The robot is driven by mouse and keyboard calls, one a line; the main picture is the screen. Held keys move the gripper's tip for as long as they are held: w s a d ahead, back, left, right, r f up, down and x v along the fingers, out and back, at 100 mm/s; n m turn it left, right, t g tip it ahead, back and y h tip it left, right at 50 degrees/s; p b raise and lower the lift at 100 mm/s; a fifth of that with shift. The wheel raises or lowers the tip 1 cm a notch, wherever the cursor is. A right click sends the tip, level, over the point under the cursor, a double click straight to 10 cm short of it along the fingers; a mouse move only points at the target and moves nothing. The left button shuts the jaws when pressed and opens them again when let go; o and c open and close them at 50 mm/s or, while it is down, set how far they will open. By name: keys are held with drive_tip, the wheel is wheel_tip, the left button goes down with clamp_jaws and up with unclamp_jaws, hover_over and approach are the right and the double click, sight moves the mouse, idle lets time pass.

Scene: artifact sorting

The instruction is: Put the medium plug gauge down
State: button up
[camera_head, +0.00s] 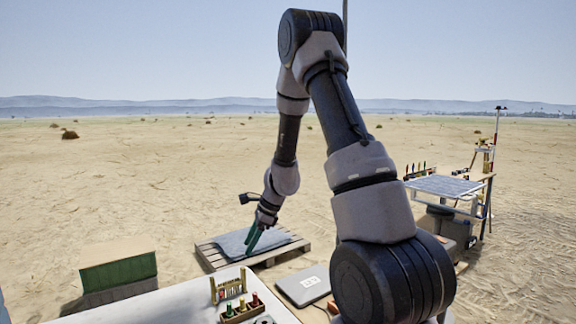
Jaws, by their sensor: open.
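My gripper (251,243) hangs at the end of the arm, pointing down, with green fingers. It is open, and I see nothing held in it. In the picture it shows above and beyond the white table (180,309), in front of a pallet. On the table, near the bottom edge of the view, a small wooden holder (238,318) carries little pieces with green, yellow and red tops (242,304). These may be the plug gauges; I cannot tell which is the medium one. The bottom of the holder is cut off by the picture edge.
A small wooden rack (228,287) stands behind the holder. A grey flat case (303,286) lies to the right. A pallet with a grey sheet (285,238) lies on the sand behind. A green crate (118,270) is at left, a solar panel (444,187) at right.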

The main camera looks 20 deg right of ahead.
drive_tip(key=s+r+n+t, duration=0.1)
drive_tip(key=s+r+n, duration=0.35)
drive_tip(key=r, duration=0.65)
drive_tip(key=s+r+n+t, duration=0.1)
drive_tip(key=s+r+n, duration=0.35)
drive_tip(key=r, duration=0.55)
drive_tip(key=s+d+r+n+t+h, duration=0.1)
drive_tip(key=s+r+n, duration=0.2)
drive_tip(key=s, duration=0.5)
drive_tip(key=s+d+r+n+t+h, duration=0.1)
drive_tip(key=s+r+n, duration=0.2)
drive_tip(key=s+r, duration=0.3)
drive_tip(key=shift+s+d+r+n+h, duration=0.2)
drive_tip(key=shift+s+d+n+h, duration=0.15)
drive_tip(key=shift+s, duration=0.7)
